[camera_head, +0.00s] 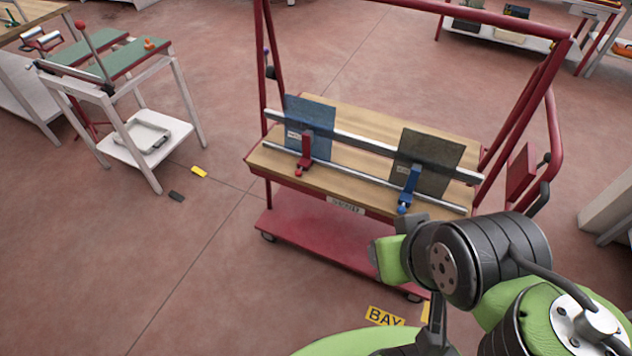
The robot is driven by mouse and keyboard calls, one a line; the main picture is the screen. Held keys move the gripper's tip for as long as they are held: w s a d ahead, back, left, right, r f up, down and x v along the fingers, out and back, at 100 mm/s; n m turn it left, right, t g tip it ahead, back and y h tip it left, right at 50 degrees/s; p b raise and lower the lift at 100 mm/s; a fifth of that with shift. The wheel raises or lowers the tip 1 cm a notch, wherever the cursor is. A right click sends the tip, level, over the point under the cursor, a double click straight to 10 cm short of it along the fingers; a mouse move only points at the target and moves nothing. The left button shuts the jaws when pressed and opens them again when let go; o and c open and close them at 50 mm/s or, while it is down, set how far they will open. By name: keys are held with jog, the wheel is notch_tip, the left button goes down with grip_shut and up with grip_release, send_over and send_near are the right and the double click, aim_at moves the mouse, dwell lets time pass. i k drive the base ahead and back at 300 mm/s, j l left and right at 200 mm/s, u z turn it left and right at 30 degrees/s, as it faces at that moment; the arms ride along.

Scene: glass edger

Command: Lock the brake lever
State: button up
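A red cart (310,232) with a wooden deck stands in the middle, two panes upright on it. No part is clearly marked as the brake lever. A small black-knobbed lever (268,60) shows on the cart's left upright. A dark knob (547,158) shows beside a red plate at the cart's right end. Which of these is the brake lever I cannot tell. My arm fills the lower right, in front of the cart's right front corner. Slim dark parts at its lower end (436,318) may be my gripper; its fingers are not clear, and I see nothing held.
A blue pane (309,114) and a dark pane (434,150) lean on the cart's rails, with a red clamp (305,155) and a blue clamp (410,186) in front. A green-topped table (125,58) with a red-handled lever stands left.

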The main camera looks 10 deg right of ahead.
aim_at(547, 157)
jog(key=l, duration=0.7)
jog(key=i+l, duration=0.1)
jog(key=l, duration=0.6)
jog(key=l+z, duration=0.1)
jog(key=l, duration=0.6)
jog(key=i+l, duration=0.15)
jog(key=l, duration=0.5)
jog(key=l+u, duration=0.1)
jog(key=u, duration=0.35)
jog(key=l+u, duration=0.15)
jog(key=u, duration=0.25)
jog(key=i+l+u, duration=0.1)
jog(key=u, duration=0.35)
